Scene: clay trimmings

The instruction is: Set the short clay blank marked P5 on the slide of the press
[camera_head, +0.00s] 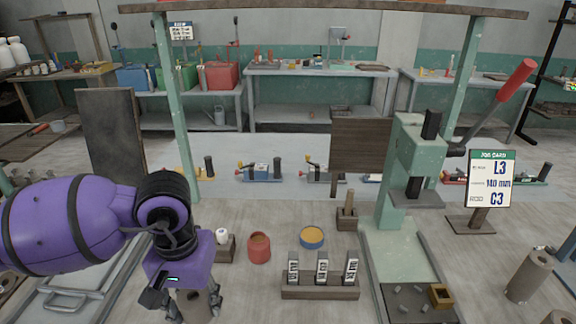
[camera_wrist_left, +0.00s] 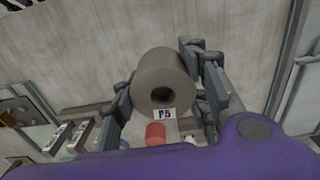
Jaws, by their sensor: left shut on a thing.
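My left gripper (camera_head: 182,308) is low at the front left of the bench, shut on the P5 blank. The blank (camera_wrist_left: 163,78) is a short grey-brown clay cylinder with a central hole and a white P5 label; it lies between the fingers in the left wrist view. In the head view only part of the blank (camera_head: 197,306) shows behind the gripper. The green press (camera_head: 415,150) stands right of centre with a red-handled lever. Its pale green bed (camera_head: 398,248) runs toward me between dark rails; I cannot tell which part is the slide. My right gripper is not in view.
A rack (camera_head: 320,292) with three labelled pieces stands between my gripper and the press. A red pot (camera_head: 259,248), a blue-rimmed bowl (camera_head: 312,238) and a wooden block (camera_head: 347,218) stand behind it. A job card (camera_head: 490,180) and a clay cylinder (camera_head: 528,275) are at the right.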

